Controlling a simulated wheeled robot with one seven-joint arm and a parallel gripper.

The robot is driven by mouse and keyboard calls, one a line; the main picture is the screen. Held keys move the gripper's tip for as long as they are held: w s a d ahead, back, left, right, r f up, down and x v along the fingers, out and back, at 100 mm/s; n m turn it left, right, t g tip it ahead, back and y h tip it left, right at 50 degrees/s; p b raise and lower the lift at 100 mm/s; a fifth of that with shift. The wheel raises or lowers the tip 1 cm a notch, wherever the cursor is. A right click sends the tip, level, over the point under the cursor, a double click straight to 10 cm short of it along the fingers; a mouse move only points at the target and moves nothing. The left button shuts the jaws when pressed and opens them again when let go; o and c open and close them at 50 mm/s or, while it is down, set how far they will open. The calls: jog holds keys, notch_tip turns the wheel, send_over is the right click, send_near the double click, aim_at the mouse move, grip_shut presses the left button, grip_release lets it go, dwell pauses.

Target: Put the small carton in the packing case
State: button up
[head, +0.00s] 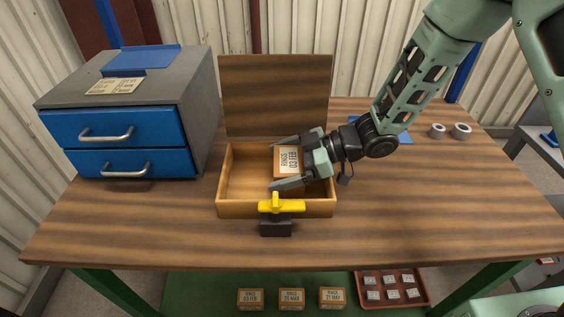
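The packing case (236,208) is an open wooden box on the table, its tall lid (275,95) raised upright at the back. A yellow latch handle (281,204) on a dark block is at its front. The small carton (289,161) is brown with a white label reading RINGS 03 FEB. It is within the right half of the case's opening. My gripper (280,165) reaches in from the right, one finger on the far side of the carton and one on the near side. The carton fills the gap between them. Whether it touches the case floor is hidden.
A grey cabinet (192,110) with two blue drawers stands left of the case. Two pale rings (461,131) and a blue sheet (402,135) lie at the right rear. The table's right front is clear. Below are several similar cartons (291,299) and a red tray (424,290).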

jog(key=shift+r, duration=0.2)
jog(key=v, duration=1.2)
jog(key=shift+d+f, duration=0.1)
jog(key=shift+d, duration=0.05)
